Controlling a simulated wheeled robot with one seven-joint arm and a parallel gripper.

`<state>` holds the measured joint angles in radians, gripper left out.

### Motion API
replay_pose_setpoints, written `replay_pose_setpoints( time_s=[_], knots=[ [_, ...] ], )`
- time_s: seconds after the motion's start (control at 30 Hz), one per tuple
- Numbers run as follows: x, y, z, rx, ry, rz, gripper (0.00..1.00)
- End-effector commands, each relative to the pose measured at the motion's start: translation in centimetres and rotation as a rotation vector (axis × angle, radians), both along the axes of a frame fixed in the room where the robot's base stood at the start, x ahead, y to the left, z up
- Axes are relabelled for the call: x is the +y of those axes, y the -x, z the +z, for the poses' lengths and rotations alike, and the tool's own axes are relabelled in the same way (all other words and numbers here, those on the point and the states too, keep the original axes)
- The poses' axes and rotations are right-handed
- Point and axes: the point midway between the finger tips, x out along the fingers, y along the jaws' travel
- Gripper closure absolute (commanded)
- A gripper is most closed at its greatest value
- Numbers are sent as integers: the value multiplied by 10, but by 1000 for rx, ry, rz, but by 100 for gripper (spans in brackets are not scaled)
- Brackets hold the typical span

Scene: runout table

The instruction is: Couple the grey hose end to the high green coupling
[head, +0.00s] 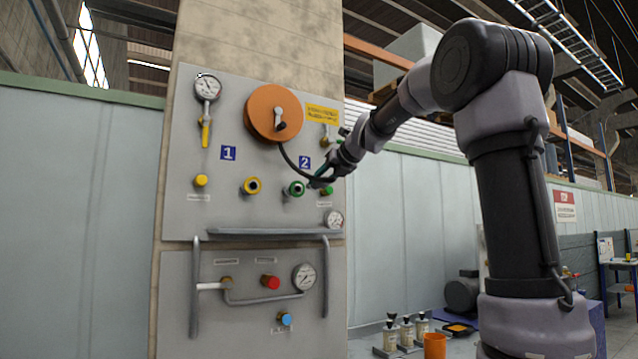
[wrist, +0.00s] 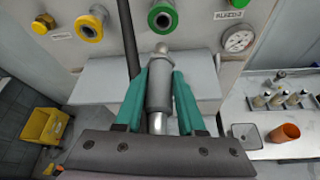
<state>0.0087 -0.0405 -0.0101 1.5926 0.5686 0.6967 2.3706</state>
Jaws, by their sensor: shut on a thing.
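The high green coupling (head: 296,188) is on the upper grey panel, under the blue "2" sign. In the wrist view the green coupling (wrist: 162,17) is at the top edge, its opening facing me. My gripper (head: 320,182) is just right of it in the head view. In the wrist view my gripper's teal fingers (wrist: 159,88) are shut on the grey hose end (wrist: 158,90). The hose end's narrow tip points up the picture toward the coupling, with a small gap seen between them. In the head view the fingers largely hide the hose end.
A dark hose (head: 289,158) curves from the orange reel (head: 273,113) to my gripper. A yellow coupling (head: 251,186) is left of the green one. A gauge (wrist: 238,41) is close on the right. A grey rail (head: 270,232) crosses below. Bottles and an orange cup (head: 434,345) stand lower right.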

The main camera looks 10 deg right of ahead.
Motion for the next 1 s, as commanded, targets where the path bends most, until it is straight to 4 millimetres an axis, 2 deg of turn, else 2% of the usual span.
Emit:
replay_pose_setpoints(
  time_s=[0.27, 0.7, 1.0],
  knots=[
    [2, -5, 1, -1, 0, 1, 100],
    [14, -42, 1, -2, 0, 1, 100],
    [18, -55, 1, -2, 0, 1, 100]
  ],
)
